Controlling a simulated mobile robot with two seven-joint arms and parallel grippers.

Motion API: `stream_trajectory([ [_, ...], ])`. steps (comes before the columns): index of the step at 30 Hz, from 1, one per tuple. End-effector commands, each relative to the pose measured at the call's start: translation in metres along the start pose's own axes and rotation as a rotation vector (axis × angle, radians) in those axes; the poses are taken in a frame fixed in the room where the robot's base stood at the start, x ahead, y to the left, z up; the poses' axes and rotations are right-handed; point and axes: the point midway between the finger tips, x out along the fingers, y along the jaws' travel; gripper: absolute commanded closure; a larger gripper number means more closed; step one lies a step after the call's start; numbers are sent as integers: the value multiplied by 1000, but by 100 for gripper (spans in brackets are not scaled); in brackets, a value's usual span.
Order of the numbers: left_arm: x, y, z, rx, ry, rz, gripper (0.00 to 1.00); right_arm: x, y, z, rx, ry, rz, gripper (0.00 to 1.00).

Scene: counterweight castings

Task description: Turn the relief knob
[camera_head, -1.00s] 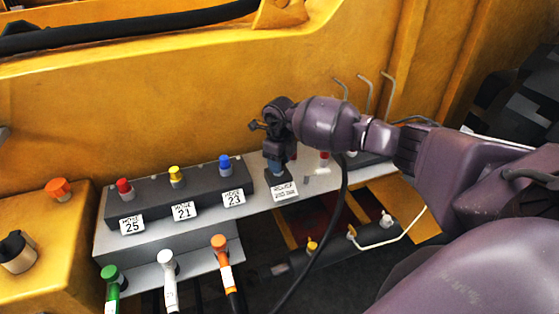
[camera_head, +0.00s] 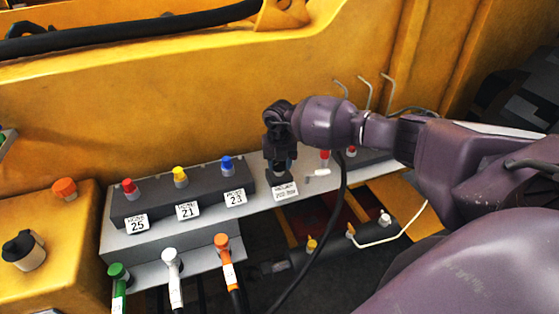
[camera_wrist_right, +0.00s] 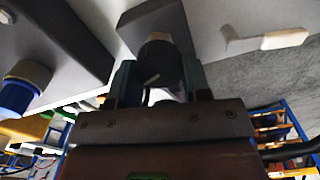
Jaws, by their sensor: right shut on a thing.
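The relief knob (camera_wrist_right: 158,62) is a dark round knob with a pale mark line, on a dark block under the grey panel in the right wrist view. My right gripper (camera_wrist_right: 161,76) is shut on it, one finger on each side. In the head view my right gripper (camera_head: 282,166) points down at the knob's dark base and mostly hides the knob. A white label (camera_head: 285,191) with small print sits in front of it. My left gripper is not in view.
Left of the knob, a dark block (camera_head: 205,188) carries red, yellow and blue caps above labels 25, 21 and 23. Green, white and orange hose ends (camera_head: 172,262) stand below. A small white lever (camera_head: 318,173) is close on the right. A yellow wall (camera_head: 180,110) rises behind.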

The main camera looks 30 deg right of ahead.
Motion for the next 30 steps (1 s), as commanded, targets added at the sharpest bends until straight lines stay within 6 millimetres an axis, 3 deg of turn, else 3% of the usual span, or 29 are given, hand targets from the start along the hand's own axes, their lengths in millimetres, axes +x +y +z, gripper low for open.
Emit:
stream_trajectory([
  [12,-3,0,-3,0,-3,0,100,-1,1,1,173,-2,0,80],
  [28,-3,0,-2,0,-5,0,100,-1,1,1,193,-3,0,80],
  [29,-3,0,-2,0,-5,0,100,-1,1,1,193,-3,0,52],
  [30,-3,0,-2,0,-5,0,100,-1,1,1,193,-3,0,45],
])
